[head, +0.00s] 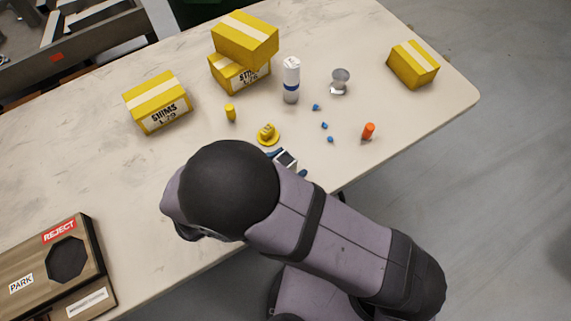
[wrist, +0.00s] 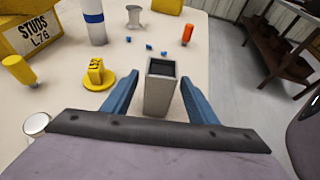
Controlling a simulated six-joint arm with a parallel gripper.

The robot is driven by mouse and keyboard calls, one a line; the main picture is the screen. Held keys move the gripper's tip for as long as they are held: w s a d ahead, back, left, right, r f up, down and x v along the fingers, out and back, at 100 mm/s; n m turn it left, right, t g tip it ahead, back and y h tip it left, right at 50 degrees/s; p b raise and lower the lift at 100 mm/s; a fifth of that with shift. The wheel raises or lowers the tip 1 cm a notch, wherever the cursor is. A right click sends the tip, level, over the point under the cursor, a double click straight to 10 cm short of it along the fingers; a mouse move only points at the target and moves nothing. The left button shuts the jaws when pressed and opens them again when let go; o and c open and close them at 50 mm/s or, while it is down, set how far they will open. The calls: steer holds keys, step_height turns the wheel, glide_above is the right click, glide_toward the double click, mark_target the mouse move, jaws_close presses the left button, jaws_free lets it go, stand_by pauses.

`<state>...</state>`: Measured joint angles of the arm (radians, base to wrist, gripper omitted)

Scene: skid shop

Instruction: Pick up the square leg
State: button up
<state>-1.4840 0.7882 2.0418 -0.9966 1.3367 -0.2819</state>
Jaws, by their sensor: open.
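The square leg (wrist: 158,95) is a light grey, square upright tube with a dark open top. It stands between the two blue fingers of my gripper (wrist: 160,82) in the wrist view. The fingers are open, one on each side, and a gap shows on both sides of the leg. In the head view only the top of the leg (head: 286,158) shows, with the blue fingertips beside it. My arm hides its lower part there.
A yellow round piece (head: 267,134) is close by on the left. A yellow peg (head: 231,113), white bottle (head: 291,80), metal spool-shaped piece (head: 340,80), orange peg (head: 368,131) and small blue bits (head: 324,125) stand beyond. Yellow boxes (head: 157,101) sit farther back. The table's front edge is near.

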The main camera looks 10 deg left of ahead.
steer(key=shift+p+x, duration=0.3)
steer(key=shift+x, duration=1.9)
steer(key=shift+a, duration=0.1)
steer(key=shift+c, duration=0.7)
steer(key=c, duration=1)
steer(key=shift+c, duration=0.5)
steer(key=shift+r, duration=0.15)
